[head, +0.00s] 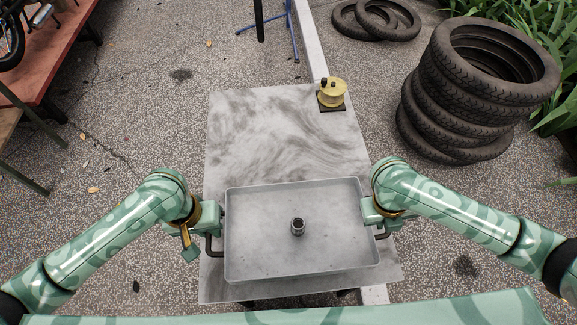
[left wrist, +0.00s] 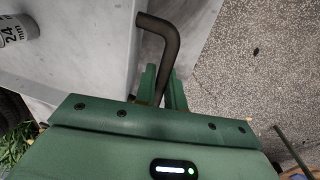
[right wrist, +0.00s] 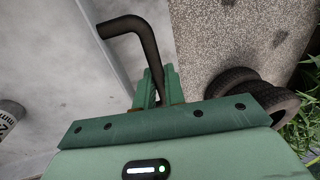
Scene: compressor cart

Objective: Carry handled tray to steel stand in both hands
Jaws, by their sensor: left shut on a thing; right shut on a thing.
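The handled tray (head: 265,255) is a shallow grey metal tray with a dark bent handle at each side. A small steel socket (head: 298,227) stands upright near its middle; it shows in part in the left wrist view (left wrist: 18,30), marked 24 mm. My left gripper (head: 212,232) is shut on the left handle (left wrist: 160,45). My right gripper (head: 378,215) is shut on the right handle (right wrist: 135,30). The tray looks level, over the near part of the grey steel stand (head: 270,130). I cannot tell whether it touches the top.
A yellow round object on a dark base (head: 332,93) sits at the stand's far right corner. Stacked tyres (head: 470,90) stand on the right, with more tyres (head: 375,18) behind. A red bench (head: 60,35) is at the far left. The stand's middle is clear.

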